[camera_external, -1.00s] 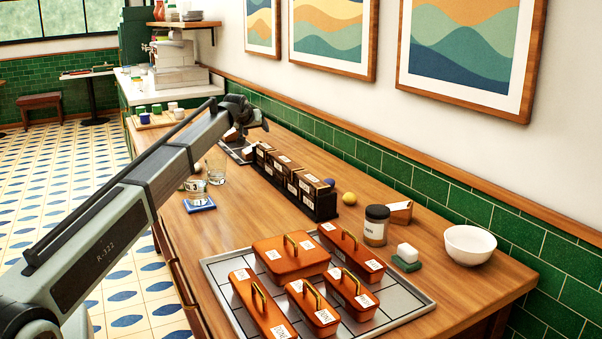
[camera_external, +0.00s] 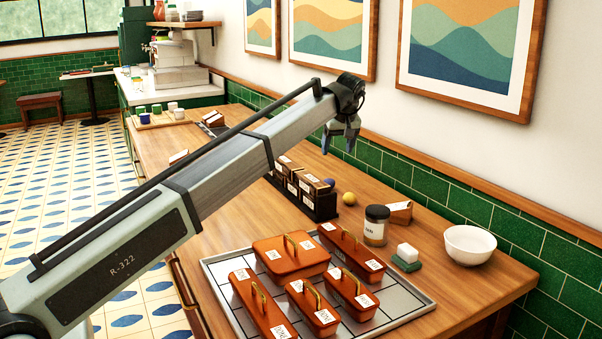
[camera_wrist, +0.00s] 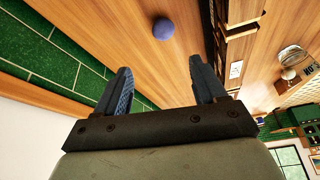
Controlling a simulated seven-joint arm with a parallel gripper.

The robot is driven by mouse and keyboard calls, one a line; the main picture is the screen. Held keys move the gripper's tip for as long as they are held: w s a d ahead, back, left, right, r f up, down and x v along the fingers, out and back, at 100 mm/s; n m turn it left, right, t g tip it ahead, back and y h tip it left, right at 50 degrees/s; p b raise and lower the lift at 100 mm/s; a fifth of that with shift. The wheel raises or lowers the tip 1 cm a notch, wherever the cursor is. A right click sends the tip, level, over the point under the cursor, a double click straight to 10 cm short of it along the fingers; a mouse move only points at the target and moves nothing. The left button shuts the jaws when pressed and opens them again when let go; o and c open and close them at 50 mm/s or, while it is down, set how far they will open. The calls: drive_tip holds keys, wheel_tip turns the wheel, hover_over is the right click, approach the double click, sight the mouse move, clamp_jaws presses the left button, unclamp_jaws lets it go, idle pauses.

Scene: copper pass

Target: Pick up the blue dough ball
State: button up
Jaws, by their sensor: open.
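The blue dough ball (camera_external: 329,182) sits on the wooden counter, beside the dark box rack and close to a yellow ball. In the wrist view the blue ball (camera_wrist: 163,29) lies on bare wood, beyond the fingertips and roughly between their lines. My gripper (camera_external: 341,145) hangs above the counter near the tiled wall, higher than the ball and apart from it. In the wrist view my gripper (camera_wrist: 158,76) shows two blue fingers spread apart with nothing between them.
The dark rack (camera_external: 318,205) with labelled boxes stands next to the ball. A yellow ball (camera_external: 348,198), a dark-lidded jar (camera_external: 376,226) and a white bowl (camera_external: 469,245) stand to the right. A metal tray (camera_external: 420,302) holds several orange lidded containers. Green tiles (camera_external: 400,175) edge the counter.

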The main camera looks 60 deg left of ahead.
approach(328, 178)
drive_tip(key=x, duration=0.4)
drive_tip(key=shift+w+f, duration=0.35)
drive_tip(key=shift+w, duration=0.1)
drive_tip(key=shift+s+x, duration=0.2)
drive_tip(key=shift+x, duration=1.1)
drive_tip(key=shift+s+x, duration=0.2)
drive_tip(key=shift+x, duration=1.15)
drive_tip(key=shift+c, duration=0.3)
drive_tip(key=c, duration=1)
drive_tip(key=shift+r, duration=0.15)
drive_tip(key=shift+c, duration=0.2)
